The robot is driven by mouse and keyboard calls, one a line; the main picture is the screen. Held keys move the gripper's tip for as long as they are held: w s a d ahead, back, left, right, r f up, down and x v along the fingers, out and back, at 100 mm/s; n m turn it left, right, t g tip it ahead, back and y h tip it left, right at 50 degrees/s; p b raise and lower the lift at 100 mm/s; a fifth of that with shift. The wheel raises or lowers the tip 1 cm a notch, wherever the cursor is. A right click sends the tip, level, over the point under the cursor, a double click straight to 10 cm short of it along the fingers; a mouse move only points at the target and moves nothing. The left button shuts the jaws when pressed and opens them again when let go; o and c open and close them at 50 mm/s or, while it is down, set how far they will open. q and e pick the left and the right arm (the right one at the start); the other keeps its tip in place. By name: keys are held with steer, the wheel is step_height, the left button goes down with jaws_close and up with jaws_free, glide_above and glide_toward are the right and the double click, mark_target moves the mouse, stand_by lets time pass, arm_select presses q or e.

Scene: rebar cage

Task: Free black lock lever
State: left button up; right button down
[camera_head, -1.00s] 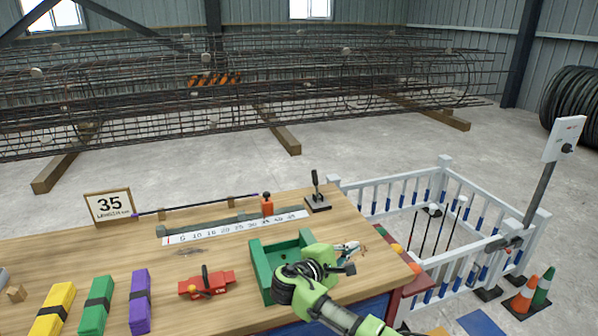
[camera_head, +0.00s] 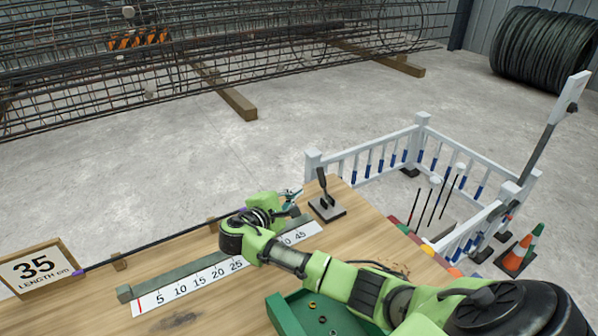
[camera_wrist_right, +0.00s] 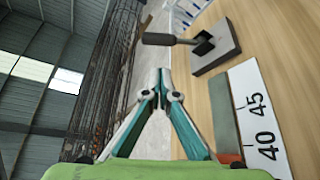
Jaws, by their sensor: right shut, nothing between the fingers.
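The black lock lever (camera_head: 322,182) stands upright on a dark square base (camera_head: 328,210) near the back right corner of the wooden bench. In the right wrist view its handle (camera_wrist_right: 160,39) and base (camera_wrist_right: 215,45) lie just beyond my fingertips. My right gripper (camera_head: 293,191) is shut and empty, to the left of the lever and apart from it. Its closed fingertips also show in the right wrist view (camera_wrist_right: 162,76). The orange block beside the ruler is mostly hidden behind my right gripper. My left gripper is not in view.
A ruler strip (camera_head: 190,285) and a long dark rod (camera_head: 160,241) run along the bench's back. A "35" sign (camera_head: 38,268) stands left. A green tray (camera_head: 300,318) with small parts sits under my right arm. A white railing (camera_head: 365,155) stands beyond the bench's right end.

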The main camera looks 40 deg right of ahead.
mark_target(323, 185)
steer(key=b+x, duration=0.6)
steer(key=x, duration=0.2)
steer(key=shift+s+f+b, duration=0.15)
steer(key=shift+b, duration=0.15)
arm_select(q)
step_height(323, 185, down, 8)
steer(key=b, duration=0.1)
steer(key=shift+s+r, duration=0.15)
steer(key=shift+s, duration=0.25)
arm_select(e)
steer(key=shift+w+d, duration=0.35)
steer(key=shift+d, duration=0.55)
